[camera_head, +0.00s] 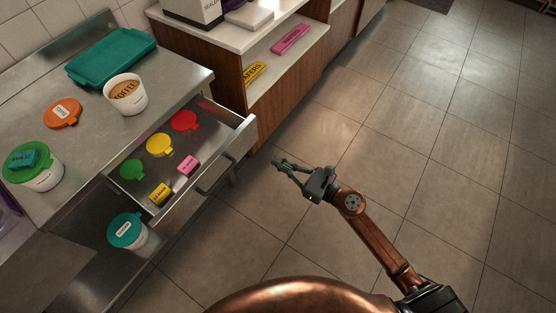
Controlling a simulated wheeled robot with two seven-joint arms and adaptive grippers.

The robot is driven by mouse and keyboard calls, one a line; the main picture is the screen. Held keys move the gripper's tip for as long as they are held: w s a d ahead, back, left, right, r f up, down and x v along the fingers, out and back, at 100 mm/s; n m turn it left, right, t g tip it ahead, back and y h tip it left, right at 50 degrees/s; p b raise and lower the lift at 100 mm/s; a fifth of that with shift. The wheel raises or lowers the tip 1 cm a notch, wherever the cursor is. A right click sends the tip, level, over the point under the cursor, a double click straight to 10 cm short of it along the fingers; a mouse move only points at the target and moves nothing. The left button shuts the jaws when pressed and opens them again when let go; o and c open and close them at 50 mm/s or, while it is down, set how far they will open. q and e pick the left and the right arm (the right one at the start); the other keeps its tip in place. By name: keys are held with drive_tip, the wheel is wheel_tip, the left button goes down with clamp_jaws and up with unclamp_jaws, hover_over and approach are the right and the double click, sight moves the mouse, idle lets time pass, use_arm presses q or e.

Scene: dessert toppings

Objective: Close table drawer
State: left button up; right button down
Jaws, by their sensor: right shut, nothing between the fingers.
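The table drawer (233,140) is pulled out from under the steel table (190,86) at the left. Its dark bar handle (217,177) is on the front facing the floor side. Inside lie red, yellow and green round lids and two small boxes, one pink and one yellow. My right gripper (284,163) is shut and empty. It is over the floor, to the right of the drawer front and apart from it. My left gripper does not show.
On the table are a teal tray (110,57), a coffee tub (125,95), an orange lid (63,113) and a green-lidded tub (33,168). A teal-lidded tub (127,231) stands below the drawer. A wooden cabinet (200,52) adjoins. The tiled floor at right is clear.

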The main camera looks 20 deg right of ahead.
sight(245, 143)
drive_tip(key=x, duration=1.1)
drive_tip(key=shift+w, duration=0.1)
